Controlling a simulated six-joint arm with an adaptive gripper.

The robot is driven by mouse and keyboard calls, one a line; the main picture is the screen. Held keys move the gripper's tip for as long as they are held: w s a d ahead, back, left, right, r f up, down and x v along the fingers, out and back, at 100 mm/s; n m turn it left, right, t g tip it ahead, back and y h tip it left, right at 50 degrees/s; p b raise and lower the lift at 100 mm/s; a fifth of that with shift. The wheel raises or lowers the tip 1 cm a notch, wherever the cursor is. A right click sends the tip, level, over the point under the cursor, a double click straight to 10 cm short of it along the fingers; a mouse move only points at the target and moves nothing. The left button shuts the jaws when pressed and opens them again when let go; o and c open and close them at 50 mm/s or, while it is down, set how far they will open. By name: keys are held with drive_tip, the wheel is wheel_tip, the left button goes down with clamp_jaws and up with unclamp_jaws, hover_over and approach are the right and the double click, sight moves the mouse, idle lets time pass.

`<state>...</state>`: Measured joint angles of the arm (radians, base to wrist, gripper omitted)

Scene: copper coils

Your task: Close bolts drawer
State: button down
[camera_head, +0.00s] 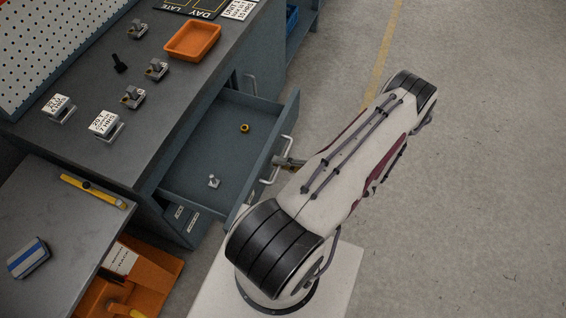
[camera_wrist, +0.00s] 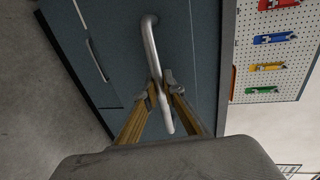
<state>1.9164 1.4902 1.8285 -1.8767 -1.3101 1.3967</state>
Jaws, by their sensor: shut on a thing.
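The bolts drawer (camera_head: 205,165) is a blue-grey drawer standing well open from the workbench in the head view. Inside it lie a small brass ring (camera_head: 244,128) and a small silver bolt-like piece (camera_head: 213,181). Its pale bar handle (camera_head: 284,150) is on the drawer front; the handle also shows in the wrist view (camera_wrist: 151,45). My gripper (camera_head: 284,163) is at the handle, on the outer side of the drawer front. In the wrist view my gripper's fingertips (camera_wrist: 161,85) are closed around the handle's lower part. The label of this drawer cannot be read.
The workbench top (camera_head: 75,160) holds an orange tray (camera_head: 192,41) and several small metal parts with label cards. Labelled drawer fronts (camera_head: 185,218) sit below the open drawer. An orange bin (camera_head: 150,270) is at lower left. The floor (camera_head: 480,170) to the right is clear.

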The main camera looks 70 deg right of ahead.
drive_tip(key=r+x, duration=0.1)
drive_tip(key=x, duration=0.7)
drive_tip(key=r+x, duration=0.2)
drive_tip(key=x, duration=0.7)
drive_tip(key=w+r+x, duration=0.1)
drive_tip(key=r+x, duration=0.1)
drive_tip(key=x, duration=0.6)
drive_tip(key=shift+w+r, duration=0.15)
drive_tip(key=shift+w, duration=0.35)
drive_tip(key=c, duration=2.2)
unclamp_jaws()
drive_tip(key=shift+o, duration=0.2)
drive_tip(key=shift+s, duration=0.25)
drive_tip(key=v, duration=1.1)
drive_tip(key=shift+s, duration=0.3)
